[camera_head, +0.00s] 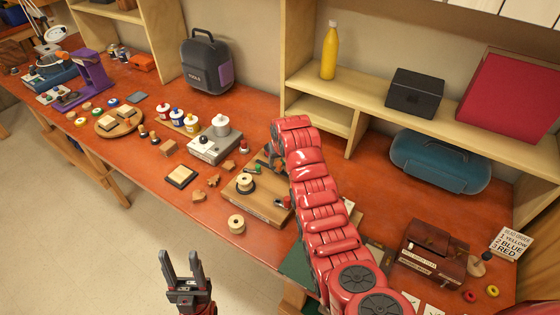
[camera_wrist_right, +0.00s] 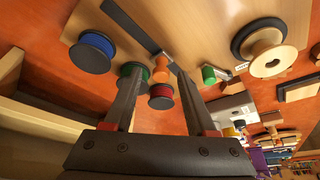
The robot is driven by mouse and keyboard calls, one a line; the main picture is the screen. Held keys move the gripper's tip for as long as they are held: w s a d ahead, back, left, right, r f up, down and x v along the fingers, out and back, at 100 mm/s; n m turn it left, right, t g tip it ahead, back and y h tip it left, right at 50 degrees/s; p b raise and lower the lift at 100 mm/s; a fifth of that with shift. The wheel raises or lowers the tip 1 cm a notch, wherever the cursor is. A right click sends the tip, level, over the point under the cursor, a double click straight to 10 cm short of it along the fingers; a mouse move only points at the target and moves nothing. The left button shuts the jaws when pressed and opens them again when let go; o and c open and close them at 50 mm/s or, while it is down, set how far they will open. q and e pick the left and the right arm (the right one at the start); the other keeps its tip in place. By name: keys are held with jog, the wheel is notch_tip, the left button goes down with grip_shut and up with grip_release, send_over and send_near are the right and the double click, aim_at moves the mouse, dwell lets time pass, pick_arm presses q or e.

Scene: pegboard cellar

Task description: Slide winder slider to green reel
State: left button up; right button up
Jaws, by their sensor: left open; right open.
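The winder board (camera_head: 262,207) lies on the bench and fills much of the right wrist view (camera_wrist_right: 200,25). There, an orange knob (camera_wrist_right: 160,69), likely the slider, sits by the end of a dark bar (camera_wrist_right: 138,28). A green reel (camera_wrist_right: 130,70) is left of the knob, partly behind a finger; a blue reel (camera_wrist_right: 94,52) is farther left and a red reel (camera_wrist_right: 161,96) below. My right gripper (camera_wrist_right: 157,72) is open, its fingers framing the knob; contact cannot be told. In the head view my right arm hides part of the board. My left gripper (camera_head: 180,262) is open and empty over the floor.
A pale spool (camera_wrist_right: 268,52) stands on the board; a green-capped piece (camera_wrist_right: 209,75) lies between it and the knob. Another spool (camera_head: 236,224) stands near the bench's front edge. A grey device (camera_head: 214,142) stands left of the board. A brown box (camera_head: 432,254) is at the right.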

jog(key=shift+r, duration=0.1)
jog(key=shift+s+r, duration=0.15)
jog(key=shift+r, duration=0.05)
jog(key=b+v, duration=0.4)
jog(key=v, duration=0.3)
notch_tip(320, 180, up, 9)
jog(key=p, duration=1.1)
send_over(282, 180)
jog(key=s, duration=0.4)
jog(key=shift+w+d, duration=0.1)
jog(key=shift+d, duration=0.15)
